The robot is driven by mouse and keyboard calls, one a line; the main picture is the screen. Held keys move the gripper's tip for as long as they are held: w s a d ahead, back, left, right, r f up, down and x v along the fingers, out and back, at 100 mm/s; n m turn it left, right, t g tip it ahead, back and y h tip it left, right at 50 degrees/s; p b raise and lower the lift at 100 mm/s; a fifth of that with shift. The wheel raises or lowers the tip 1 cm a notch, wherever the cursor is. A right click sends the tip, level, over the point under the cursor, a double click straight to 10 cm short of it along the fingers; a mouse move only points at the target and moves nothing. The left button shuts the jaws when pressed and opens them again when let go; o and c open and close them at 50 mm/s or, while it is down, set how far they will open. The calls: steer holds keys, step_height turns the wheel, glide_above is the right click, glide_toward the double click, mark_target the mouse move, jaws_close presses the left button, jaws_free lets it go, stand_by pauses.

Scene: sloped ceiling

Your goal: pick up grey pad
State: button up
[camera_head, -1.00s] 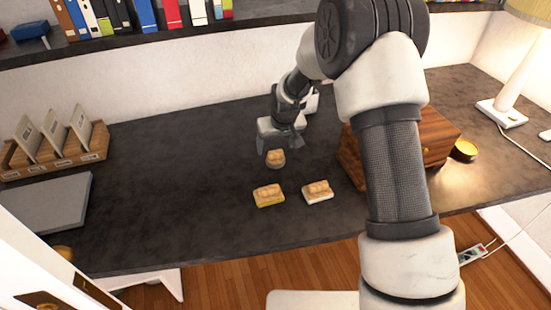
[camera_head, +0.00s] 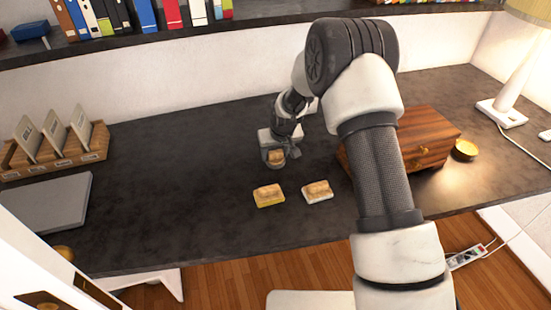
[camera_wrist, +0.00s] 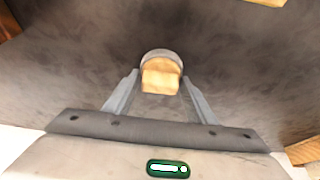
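The grey pad (camera_head: 275,163) is a small round grey piece with a tan block on top, lying on the dark desk. It also shows in the wrist view (camera_wrist: 160,53), just ahead of my fingertips. My gripper (camera_head: 275,153) is low over it and partly covers it in the head view. In the wrist view my gripper (camera_wrist: 160,80) is open, one finger on each side of the near end of the tan block. I see gaps between the fingers and the block, and nothing is held.
A yellow-based piece (camera_head: 269,195) and a white-based piece (camera_head: 317,191), both tan-topped, lie nearer the front edge. A wooden chest (camera_head: 420,130) stands to the right. A letter rack (camera_head: 55,160) and a flat grey slab (camera_head: 50,203) are at left. Desk between is clear.

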mark_target(276, 151)
steer(key=c, duration=0.3)
steer(key=shift+r, duration=0.1)
step_height(276, 151, up, 10)
steer(key=shift+f, duration=0.1)
